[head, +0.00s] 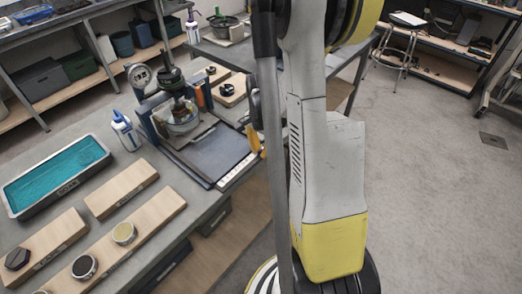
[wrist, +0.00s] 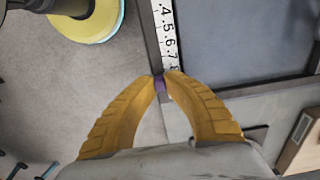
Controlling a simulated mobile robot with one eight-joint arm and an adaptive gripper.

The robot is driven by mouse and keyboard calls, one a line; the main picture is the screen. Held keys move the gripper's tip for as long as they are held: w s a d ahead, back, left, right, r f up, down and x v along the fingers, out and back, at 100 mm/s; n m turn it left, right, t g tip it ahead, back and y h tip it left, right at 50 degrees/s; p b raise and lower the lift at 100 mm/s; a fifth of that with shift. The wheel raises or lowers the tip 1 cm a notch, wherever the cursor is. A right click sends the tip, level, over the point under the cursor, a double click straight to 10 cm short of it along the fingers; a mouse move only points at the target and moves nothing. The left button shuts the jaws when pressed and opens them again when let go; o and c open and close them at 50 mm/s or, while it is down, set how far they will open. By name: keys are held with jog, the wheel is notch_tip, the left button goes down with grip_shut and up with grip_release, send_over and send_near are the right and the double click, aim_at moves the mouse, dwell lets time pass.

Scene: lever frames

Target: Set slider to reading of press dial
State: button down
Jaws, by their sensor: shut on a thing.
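The press (head: 178,112) stands on the workbench in the head view, with a round dial (head: 140,75) at its upper left; its reading is too small to tell. A white scale strip (head: 237,171) runs along the front edge of the press's tray. In the wrist view the scale (wrist: 167,35) shows black numbers 4 to 7 and part of another at the fingertips. My gripper (wrist: 163,79) has its yellow fingers shut on a small purple slider (wrist: 159,85) beside the scale's lower end. The fingers partly hide the slider. One yellow finger also shows in the head view (head: 255,142).
A further bench with a pot (head: 224,27) stands behind. Open floor lies to the right.

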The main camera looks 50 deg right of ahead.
aim_at(240, 174)
jog(key=a, duration=0.7)
jog(key=s+a+b, duration=0.1)
jog(key=a, duration=0.2)
jog(key=shift+a, duration=0.25)
jog(key=c, duration=1.4)
grip_release()
jog(key=shift+c, duration=0.2)
notch_tip(240, 174, up, 12)
